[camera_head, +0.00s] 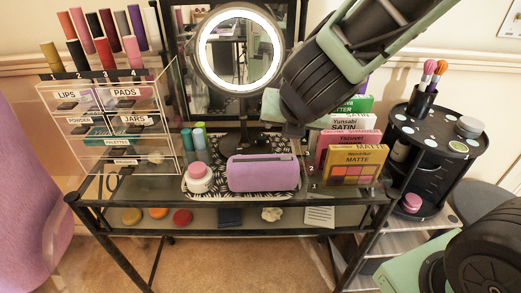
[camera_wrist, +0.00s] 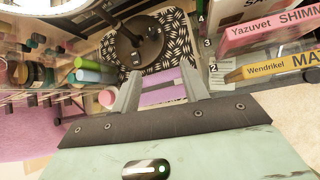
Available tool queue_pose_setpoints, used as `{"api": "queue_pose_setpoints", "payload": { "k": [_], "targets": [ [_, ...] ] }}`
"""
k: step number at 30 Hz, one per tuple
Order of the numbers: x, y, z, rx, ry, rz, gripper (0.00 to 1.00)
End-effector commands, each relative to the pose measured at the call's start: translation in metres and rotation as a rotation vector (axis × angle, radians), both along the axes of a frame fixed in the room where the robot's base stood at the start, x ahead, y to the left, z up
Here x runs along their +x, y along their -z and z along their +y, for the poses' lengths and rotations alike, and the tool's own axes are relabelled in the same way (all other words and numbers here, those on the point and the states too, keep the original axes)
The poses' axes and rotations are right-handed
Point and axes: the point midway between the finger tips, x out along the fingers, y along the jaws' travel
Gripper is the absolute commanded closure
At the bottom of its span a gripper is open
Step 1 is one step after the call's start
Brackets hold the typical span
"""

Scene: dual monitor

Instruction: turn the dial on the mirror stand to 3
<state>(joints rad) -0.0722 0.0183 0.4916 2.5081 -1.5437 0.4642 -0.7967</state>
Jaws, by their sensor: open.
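The round mirror with a lit white ring (camera_head: 240,48) stands at the back of the glass table. Its dark round base (camera_head: 240,143) sits behind the purple pouch and shows from above in the wrist view (camera_wrist: 150,42). A small dark part (camera_wrist: 136,57) is on the base; I cannot tell if it is the dial, and no dial setting is readable. My gripper (camera_wrist: 160,76) is open and empty, above the table on the base's near side. In the head view its fingers are mostly hidden by my arm.
The purple pouch (camera_head: 262,173) lies on a patterned tray (camera_head: 215,187) with bottles and a pink-topped jar (camera_head: 199,177). Upright palette boxes (camera_head: 355,165) stand right, beside numbered marks. A clear drawer organizer (camera_head: 110,130) stands left, a black round organizer (camera_head: 430,140) far right.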

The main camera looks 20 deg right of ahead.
Motion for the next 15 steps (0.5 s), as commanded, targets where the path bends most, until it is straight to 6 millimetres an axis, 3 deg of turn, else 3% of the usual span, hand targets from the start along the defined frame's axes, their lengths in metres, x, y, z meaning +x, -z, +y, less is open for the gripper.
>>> {"api": "queue_pose_setpoints", "payload": {
  "k": [1,6,11,15],
  "targets": [
    [0.005,0.012,0.001,-0.043,-0.065,-0.010,0.55],
    [0.014,0.016,0.004,-0.127,-0.195,-0.030,0.55],
    [0.024,0.025,0.004,-0.136,-0.209,-0.032,0.55],
    [0.040,0.044,0.003,-0.135,-0.208,-0.030,0.55]
  ]
}}
